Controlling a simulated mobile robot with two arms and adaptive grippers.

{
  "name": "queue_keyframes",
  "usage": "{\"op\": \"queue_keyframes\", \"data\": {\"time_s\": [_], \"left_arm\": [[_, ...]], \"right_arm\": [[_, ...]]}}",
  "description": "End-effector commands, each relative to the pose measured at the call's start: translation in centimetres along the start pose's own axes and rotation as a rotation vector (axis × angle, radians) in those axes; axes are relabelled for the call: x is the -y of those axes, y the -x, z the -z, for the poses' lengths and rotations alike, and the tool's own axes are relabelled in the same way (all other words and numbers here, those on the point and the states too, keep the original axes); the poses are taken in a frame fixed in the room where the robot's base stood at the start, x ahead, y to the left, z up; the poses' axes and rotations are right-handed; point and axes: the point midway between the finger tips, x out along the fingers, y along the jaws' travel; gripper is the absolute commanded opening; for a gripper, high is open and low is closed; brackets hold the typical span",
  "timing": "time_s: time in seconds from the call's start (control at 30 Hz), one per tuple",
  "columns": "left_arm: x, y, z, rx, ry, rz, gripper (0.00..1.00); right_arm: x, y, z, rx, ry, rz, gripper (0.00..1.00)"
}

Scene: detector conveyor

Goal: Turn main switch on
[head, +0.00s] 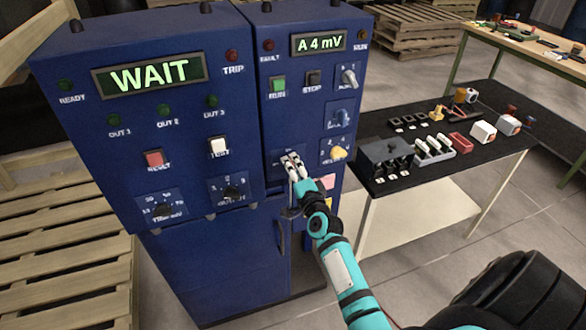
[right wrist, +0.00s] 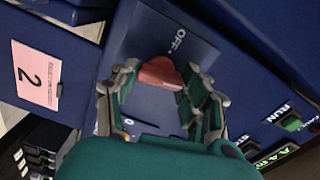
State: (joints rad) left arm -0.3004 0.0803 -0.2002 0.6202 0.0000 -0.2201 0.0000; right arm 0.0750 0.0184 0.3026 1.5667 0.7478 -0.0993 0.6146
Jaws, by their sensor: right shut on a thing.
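The main switch is a red knob (right wrist: 160,73) on a blue plate, with the word OFF beside it in the right wrist view. My right gripper (right wrist: 155,82) has its fingers on both sides of this knob and is shut on it. In the head view, my right gripper (head: 291,166) is at the lower left of the right blue cabinet's front (head: 272,125) and hides the knob. Its arm comes up from the lower right. How far the knob is turned is hard to tell. My left gripper is not in view.
The left cabinet's display (head: 150,75) reads WAIT; the right cabinet's display (head: 318,42) reads A 4 mV. A black-topped table (head: 470,170) with small parts stands at right. Wooden pallets (head: 60,240) lie at left.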

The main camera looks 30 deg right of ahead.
Motion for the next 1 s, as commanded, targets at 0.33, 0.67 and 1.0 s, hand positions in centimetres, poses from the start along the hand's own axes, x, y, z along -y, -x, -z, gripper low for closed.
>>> {"op": "queue_keyframes", "data": {"time_s": [0.33,0.67,1.0], "left_arm": [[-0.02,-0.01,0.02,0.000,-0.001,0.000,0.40],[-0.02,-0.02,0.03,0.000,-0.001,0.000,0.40],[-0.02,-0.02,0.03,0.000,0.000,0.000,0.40]], "right_arm": [[-0.16,0.03,0.02,-0.001,-0.176,-0.002,0.13],[-0.18,0.04,0.00,-0.001,-0.223,-0.002,0.13],[-0.19,0.04,-0.01,0.000,-0.225,-0.003,0.48]]}}
